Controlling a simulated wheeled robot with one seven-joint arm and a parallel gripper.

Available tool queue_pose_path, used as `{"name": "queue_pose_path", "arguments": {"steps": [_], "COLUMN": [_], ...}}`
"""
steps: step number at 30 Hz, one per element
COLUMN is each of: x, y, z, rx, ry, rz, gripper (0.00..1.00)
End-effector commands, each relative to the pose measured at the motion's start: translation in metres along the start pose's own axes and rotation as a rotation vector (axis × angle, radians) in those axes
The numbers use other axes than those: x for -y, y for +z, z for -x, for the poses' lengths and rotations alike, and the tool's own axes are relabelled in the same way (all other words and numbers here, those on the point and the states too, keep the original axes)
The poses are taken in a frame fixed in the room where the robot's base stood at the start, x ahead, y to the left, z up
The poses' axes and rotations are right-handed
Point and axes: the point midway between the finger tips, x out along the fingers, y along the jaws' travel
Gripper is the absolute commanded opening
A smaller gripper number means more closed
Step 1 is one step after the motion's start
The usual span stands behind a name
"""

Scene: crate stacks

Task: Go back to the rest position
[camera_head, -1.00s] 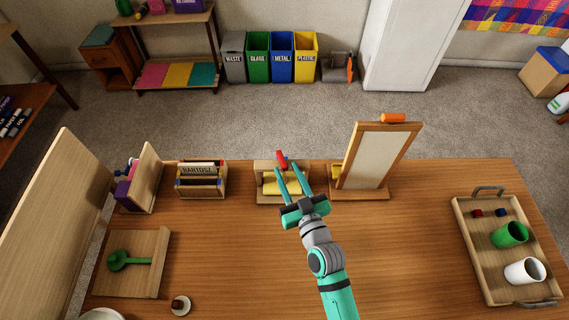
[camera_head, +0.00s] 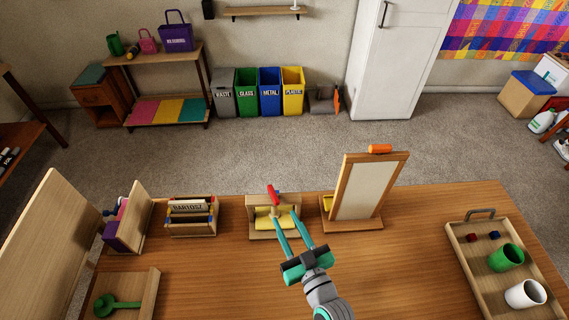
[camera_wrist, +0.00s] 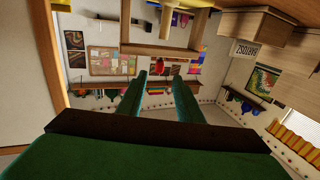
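My gripper (camera_head: 294,237) is over the wooden table (camera_head: 230,270), just in front of a small wooden holder with a yellow roll (camera_head: 265,220). Its two teal fingers are spread apart with nothing between them. The fingers also show apart and empty in the wrist view (camera_wrist: 160,92). A red-handled tool (camera_head: 273,194) stands up at the holder, behind the fingertips; whether they touch it I cannot tell.
A framed panel (camera_head: 366,188) with an orange roller on top stands right of the holder. A box labelled BARTOSZ (camera_head: 190,222) stands left. A tray (camera_head: 487,283) with a green cup (camera_head: 505,257) and white cup (camera_head: 525,293) lies at right. The table's middle is clear.

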Motion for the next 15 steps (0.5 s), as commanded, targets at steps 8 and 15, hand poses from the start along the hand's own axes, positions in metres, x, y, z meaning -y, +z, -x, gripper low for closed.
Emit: {"name": "queue_pose_path", "arguments": {"steps": [8, 15], "x": [-0.003, 0.001], "y": [0.006, 0.038], "z": [0.013, 0.095], "rx": [0.015, 0.102], "ry": [0.017, 0.108], "rz": [0.012, 0.065], "gripper": [0.33, 0.33]}}
